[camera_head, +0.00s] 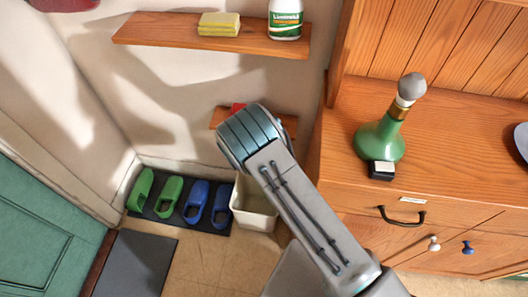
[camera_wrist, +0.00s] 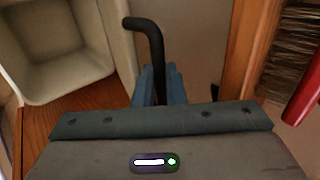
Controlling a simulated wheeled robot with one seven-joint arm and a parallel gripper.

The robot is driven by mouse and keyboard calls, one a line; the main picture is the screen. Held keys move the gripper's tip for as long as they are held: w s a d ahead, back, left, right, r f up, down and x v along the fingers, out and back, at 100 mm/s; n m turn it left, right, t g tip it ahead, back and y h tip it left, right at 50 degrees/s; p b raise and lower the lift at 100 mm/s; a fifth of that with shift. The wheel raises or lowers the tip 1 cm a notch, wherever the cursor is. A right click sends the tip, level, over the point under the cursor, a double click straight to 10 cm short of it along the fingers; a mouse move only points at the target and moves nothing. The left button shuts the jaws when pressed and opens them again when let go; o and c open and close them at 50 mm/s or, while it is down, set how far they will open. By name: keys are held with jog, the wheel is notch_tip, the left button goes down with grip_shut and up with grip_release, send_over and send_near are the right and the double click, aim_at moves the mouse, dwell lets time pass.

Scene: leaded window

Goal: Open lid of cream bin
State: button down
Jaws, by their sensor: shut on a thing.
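The cream bin (camera_head: 254,208) stands on the floor between the shoe mat and the wooden cabinet in the head view, partly covered by my arm. In the wrist view a cream, open-looking hollow container (camera_wrist: 62,55) is at upper left; I cannot tell for certain that it is the same bin. My gripper (camera_wrist: 158,80) is shut on a black bent handle (camera_wrist: 148,32), which rises between the blue-grey fingers and hooks to the left. What the handle is fixed to is hidden. In the head view my gripper is hidden by my arm.
The wooden cabinet (camera_head: 440,225) stands close at right, with a green bottle (camera_head: 380,140) on top. A small shelf (camera_head: 284,124) is behind my arm. Green and blue shoes (camera_head: 170,197) are left of the bin. In the wrist view a brush (camera_wrist: 295,55) and red object (camera_wrist: 305,95) are at right.

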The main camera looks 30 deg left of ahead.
jog(key=shift+w+a+r, duration=0.15)
jog(key=shift+w, duration=0.05)
jog(key=c, duration=1.7)
grip_release()
jog(key=shift+o, duration=0.3)
jog(key=shift+w, duration=0.1)
jog(key=p+v, duration=0.1)
jog(key=v, duration=1.2)
jog(key=shift+s+d+r, duration=0.2)
jog(key=shift+s+d, duration=0.05)
jog(key=shift+s, duration=0.05)
